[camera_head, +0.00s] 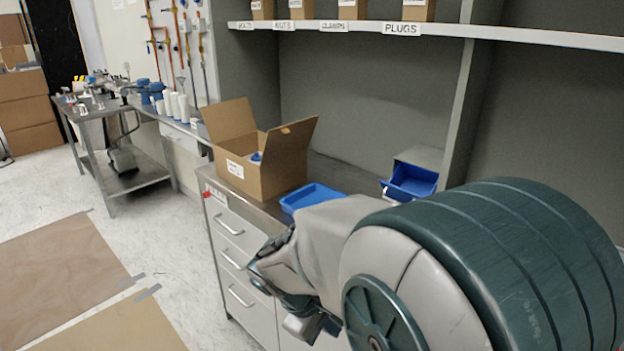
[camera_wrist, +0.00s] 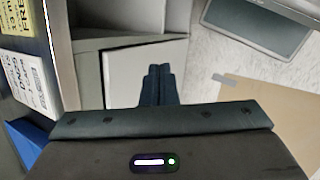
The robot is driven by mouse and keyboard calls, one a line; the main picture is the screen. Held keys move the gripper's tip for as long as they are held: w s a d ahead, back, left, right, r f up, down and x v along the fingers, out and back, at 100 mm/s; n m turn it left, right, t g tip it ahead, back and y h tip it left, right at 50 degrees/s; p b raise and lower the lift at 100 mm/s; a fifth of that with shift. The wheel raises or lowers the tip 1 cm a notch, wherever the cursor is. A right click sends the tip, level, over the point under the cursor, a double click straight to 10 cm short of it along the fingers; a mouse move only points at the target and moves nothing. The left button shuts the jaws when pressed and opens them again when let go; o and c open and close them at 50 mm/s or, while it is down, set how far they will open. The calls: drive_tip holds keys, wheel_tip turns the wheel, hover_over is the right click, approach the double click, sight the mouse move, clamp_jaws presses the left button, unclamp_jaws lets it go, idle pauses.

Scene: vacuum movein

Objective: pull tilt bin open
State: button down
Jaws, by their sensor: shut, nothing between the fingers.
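A blue bin (camera_head: 410,182) sits against a grey housing (camera_head: 420,156) on the right part of the bench, and its open top shows. Its lower right is close to my arm in the picture, and I cannot tell how far it is tilted. My gripper (camera_wrist: 157,72) shows in the wrist view with its two dark fingers together and nothing between them. It is in front of a pale panel (camera_wrist: 122,70), apart from the blue bin. A blue piece (camera_wrist: 28,140) shows at the lower left of the wrist view; I cannot tell whether it is the bin.
An open cardboard box (camera_head: 262,175) and a shallow blue tray (camera_head: 310,196) stand on the bench. Drawers with handles (camera_head: 230,226) are below. A labelled shelf (camera_head: 440,30) runs above. Brown sheets (camera_head: 60,262) lie on the floor at the left. My arm hides the right bench.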

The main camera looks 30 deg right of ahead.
drive_tip(key=w+d+r+n+t+h+p, duration=0.5)
drive_tip(key=w+d+r+n+h+p, duration=0.3)
drive_tip(key=w+d+r+n+p, duration=0.65)
drive_tip(key=shift+n, duration=0.95)
drive_tip(key=d+f, duration=0.6)
drive_tip(key=d, duration=0.1)
drive_tip(key=shift+d+f+p, duration=0.1)
drive_tip(key=shift+p, duration=0.3)
drive_tip(key=shift+w+d+r+p, duration=0.2)
drive_tip(key=shift+d+r+p, duration=0.05)
drive_tip(key=shift+d, duration=0.4)
drive_tip(key=shift+w+d+r+p, duration=0.15)
drive_tip(key=shift+d+r+p, duration=0.15)
drive_tip(key=shift+d, duration=0.35)
drive_tip(key=shift+w+d+r+p, duration=0.2)
drive_tip(key=shift+d+p, duration=0.05)
drive_tip(key=shift+d, duration=0.4)
drive_tip(key=shift+w+r, duration=0.1)
